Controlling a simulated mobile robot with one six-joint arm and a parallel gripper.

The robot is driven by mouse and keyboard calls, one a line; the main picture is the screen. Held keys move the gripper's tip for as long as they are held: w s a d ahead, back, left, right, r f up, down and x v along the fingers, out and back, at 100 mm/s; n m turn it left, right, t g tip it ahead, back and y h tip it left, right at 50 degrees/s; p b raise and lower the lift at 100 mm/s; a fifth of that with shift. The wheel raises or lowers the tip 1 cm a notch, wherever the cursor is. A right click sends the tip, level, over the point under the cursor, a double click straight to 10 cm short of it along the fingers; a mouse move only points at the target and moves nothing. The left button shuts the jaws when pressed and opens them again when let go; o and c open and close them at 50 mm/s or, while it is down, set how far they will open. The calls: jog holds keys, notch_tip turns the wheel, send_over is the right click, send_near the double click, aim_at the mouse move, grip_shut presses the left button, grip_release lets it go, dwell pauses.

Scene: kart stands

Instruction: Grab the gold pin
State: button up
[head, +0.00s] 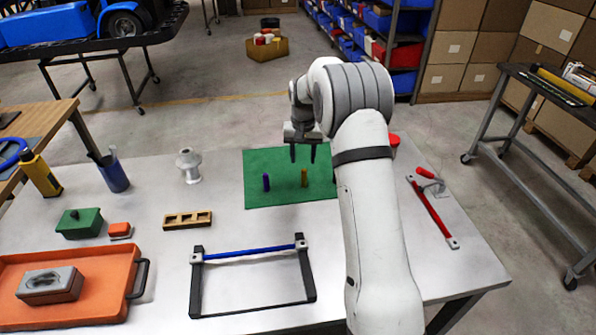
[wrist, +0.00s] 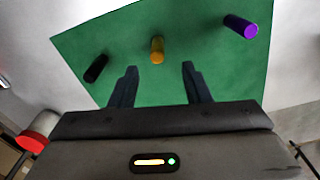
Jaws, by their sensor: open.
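The gold pin (head: 304,177) stands upright on the green mat (head: 285,160). In the wrist view the gold pin (wrist: 157,50) is ahead of the fingers, roughly midway between them. My gripper (head: 303,153) is open and empty above the mat; its two fingers also show in the wrist view (wrist: 158,80). A purple-blue pin (head: 266,182) stands to the left of the gold one in the head view, and it shows at the upper right in the wrist view (wrist: 240,26). A black pin (wrist: 96,68) is at the left in the wrist view; my arm hides it in the head view.
A blue-barred frame (head: 250,253) and a wooden block with holes (head: 188,220) lie in front of the mat. A silver fitting (head: 189,166) stands to its left. The tabletop (head: 225,190) around the mat is partly bare.

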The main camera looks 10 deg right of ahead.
aim_at(304, 170)
jog(key=f+p, duration=0.2)
jog(key=f, duration=0.5)
jog(key=shift+d+f, duration=0.2)
jog(key=shift+c, duration=0.4)
grip_shut()
